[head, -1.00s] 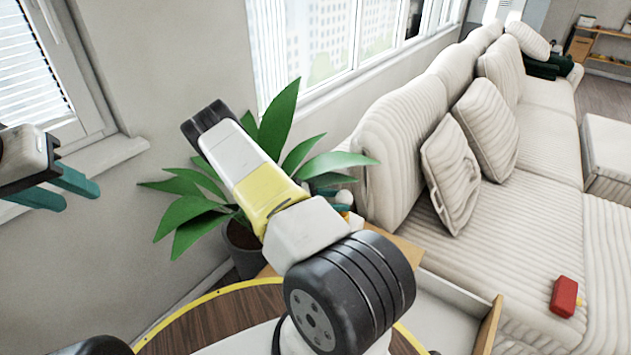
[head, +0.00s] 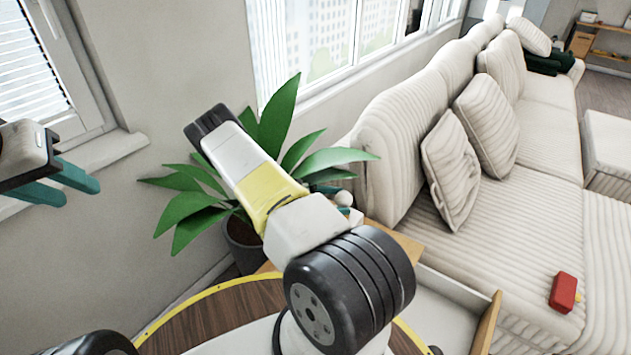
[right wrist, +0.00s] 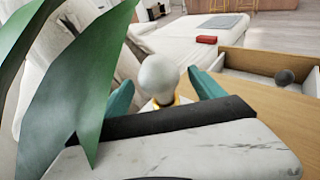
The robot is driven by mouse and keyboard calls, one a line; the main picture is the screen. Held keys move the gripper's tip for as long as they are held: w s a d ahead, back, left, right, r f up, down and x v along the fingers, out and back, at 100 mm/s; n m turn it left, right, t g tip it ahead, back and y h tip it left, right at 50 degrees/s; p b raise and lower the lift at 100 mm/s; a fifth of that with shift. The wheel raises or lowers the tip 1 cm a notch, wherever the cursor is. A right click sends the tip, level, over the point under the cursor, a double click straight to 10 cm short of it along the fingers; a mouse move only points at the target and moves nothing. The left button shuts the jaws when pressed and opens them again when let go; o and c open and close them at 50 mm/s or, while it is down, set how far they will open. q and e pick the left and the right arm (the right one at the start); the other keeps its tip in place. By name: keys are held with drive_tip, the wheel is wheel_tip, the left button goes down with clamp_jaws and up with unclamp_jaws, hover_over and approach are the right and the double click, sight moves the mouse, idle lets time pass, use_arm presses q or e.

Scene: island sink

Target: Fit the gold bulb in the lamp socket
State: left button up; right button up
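A white bulb (right wrist: 158,78) with a gold-yellow patch at its lower end stands between the teal fingers of my right gripper (right wrist: 162,92) in the right wrist view. A gap shows on each side of the globe, so the fingers are open around it. The bulb's base and whatever is under it are mostly hidden by the gripper body. In the head view the bulb (head: 343,198) shows small beside the right fingertips, above a pale shape; I cannot make out the lamp socket. My left gripper (head: 62,185) is open and empty at the far left.
A potted plant (head: 243,235) stands close beside my right arm; its leaves cover the left of the right wrist view. An open drawer (head: 450,310) holds a dark round thing (right wrist: 285,77). A red object (head: 563,292) lies on the striped sofa (head: 530,240).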

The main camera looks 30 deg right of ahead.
drive_tip(key=v, duration=0.7)
drive_tip(key=shift+a, duration=0.4)
drive_tip(key=shift+w, duration=0.1)
drive_tip(key=s+a+r+m+t+y, duration=0.1)
drive_tip(key=s+a+r+m+y, duration=0.2)
drive_tip(key=r, duration=0.6)
drive_tip(key=s+a+r+m+t+y, duration=0.1)
drive_tip(key=s+a+r+m+y, duration=0.15)
drive_tip(key=a+r+y, duration=0.4)
drive_tip(key=s+a+r+m+t+y, duration=0.1)
drive_tip(key=a+r+m+y, duration=0.2)
drive_tip(key=r, duration=0.8)
drive_tip(key=s+a+r+m+t+y, duration=0.2)
drive_tip(key=s+a+r+t, duration=0.1)
drive_tip(key=s+r, duration=0.4)
drive_tip(key=s+a+r+m+t+y, duration=0.2)
drive_tip(key=s+a+r+m+t, duration=0.1)
drive_tip(key=s+r, duration=0.4)
drive_tip(key=shift+s+a+t, duration=0.4)
drive_tip(key=shift+a+t, duration=0.3)
drive_tip(key=shift+t, duration=0.3)
drive_tip(key=shift+y, duration=0.25)
drive_tip(key=shift+c, duration=0.5)
